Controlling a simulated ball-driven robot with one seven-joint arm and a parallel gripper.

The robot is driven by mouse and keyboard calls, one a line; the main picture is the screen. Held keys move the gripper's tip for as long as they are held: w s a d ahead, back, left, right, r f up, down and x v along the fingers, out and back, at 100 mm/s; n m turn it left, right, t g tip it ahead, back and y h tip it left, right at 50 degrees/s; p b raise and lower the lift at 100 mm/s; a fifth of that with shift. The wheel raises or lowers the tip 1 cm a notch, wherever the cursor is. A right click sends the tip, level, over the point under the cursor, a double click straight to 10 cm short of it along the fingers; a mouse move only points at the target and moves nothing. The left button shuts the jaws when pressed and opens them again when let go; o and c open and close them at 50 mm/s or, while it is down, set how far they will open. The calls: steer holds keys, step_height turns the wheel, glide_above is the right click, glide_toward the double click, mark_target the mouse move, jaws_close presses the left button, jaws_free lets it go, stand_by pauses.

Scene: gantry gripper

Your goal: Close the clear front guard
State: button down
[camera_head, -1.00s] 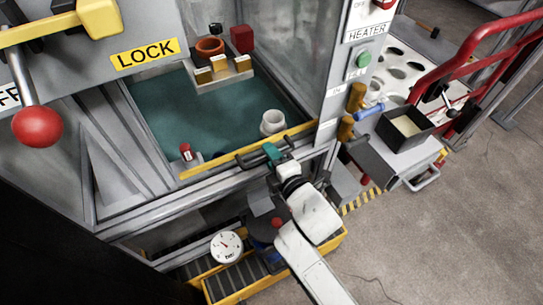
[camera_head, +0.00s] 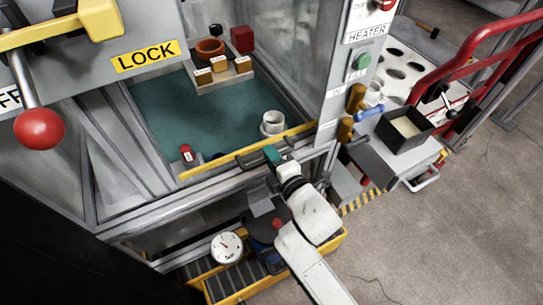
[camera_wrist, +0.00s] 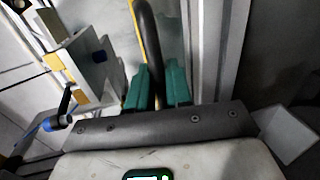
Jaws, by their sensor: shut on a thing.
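The clear front guard has a yellow edge strip (camera_head: 215,163) along its bottom, near the grey front sill of the cabinet. The pane itself is hard to see; the size of any gap under it cannot be told. A black bar handle (camera_head: 248,161) runs along the yellow strip. My gripper (camera_head: 272,156) is at the right part of this handle. In the wrist view, my gripper's teal fingers (camera_wrist: 158,88) are shut on the black handle (camera_wrist: 151,45), which passes between them. The fingers hide part of the handle.
Inside the cabinet a white cup (camera_head: 272,122) and a red button (camera_head: 186,152) stand close behind the guard. A yellow-edged tray with a gauge (camera_head: 227,246) is below the sill. A red-railed cart (camera_head: 430,160) stands at right; open floor lies at lower right.

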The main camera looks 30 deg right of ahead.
step_height(320, 180, up, 32)
steer(key=p, duration=3.1)
steer(key=shift+r, duration=0.35)
steer(key=c, duration=1.4)
jaws_free()
steer(key=shift+o, duration=0.8)
steer(key=shift+s, duration=0.1)
steer(key=b+v, duration=0.1)
steer(key=v, duration=0.9)
steer(key=shift+s, duration=0.3)
